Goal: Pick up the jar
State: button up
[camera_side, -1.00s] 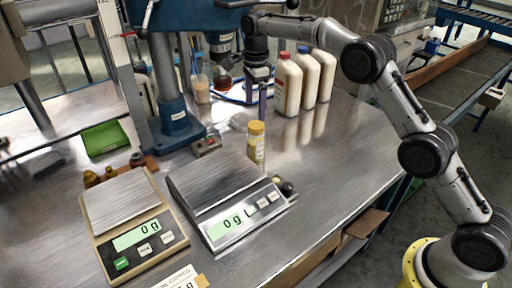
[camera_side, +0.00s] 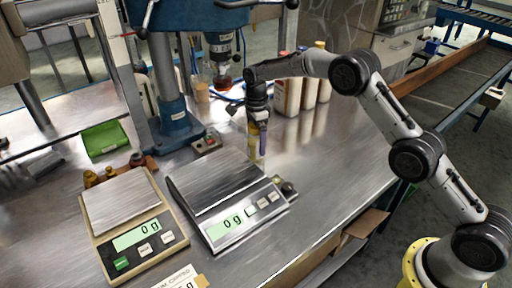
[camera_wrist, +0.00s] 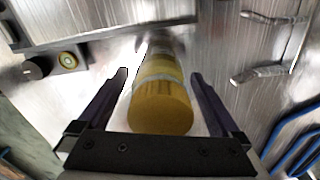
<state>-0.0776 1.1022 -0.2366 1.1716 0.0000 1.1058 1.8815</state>
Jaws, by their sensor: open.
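The jar, with a yellow lid, stands upright on the metal table. In the wrist view the jar (camera_wrist: 160,100) is between the two dark fingers of my gripper (camera_wrist: 160,85), with a gap on each side. In the side view my gripper (camera_side: 257,145) points down over the jar (camera_side: 253,145) and hides much of it. My gripper is open and holds nothing.
Two scales stand close by: a silver one (camera_side: 230,225) just in front of the jar and a beige one (camera_side: 160,242) to its left. White bottles (camera_side: 290,98) stand behind my gripper. A blue drill press (camera_side: 172,110) stands behind to the left. The table's right part is clear.

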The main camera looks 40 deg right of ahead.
jog(key=shift+f, duration=0.85)
jog(key=shift+c, duration=0.2)
jog(key=c, duration=1.4)
jog(key=shift+r, duration=0.1)
jog(key=shift+c, duration=0.4)
jog(key=shift+r, duration=0.15)
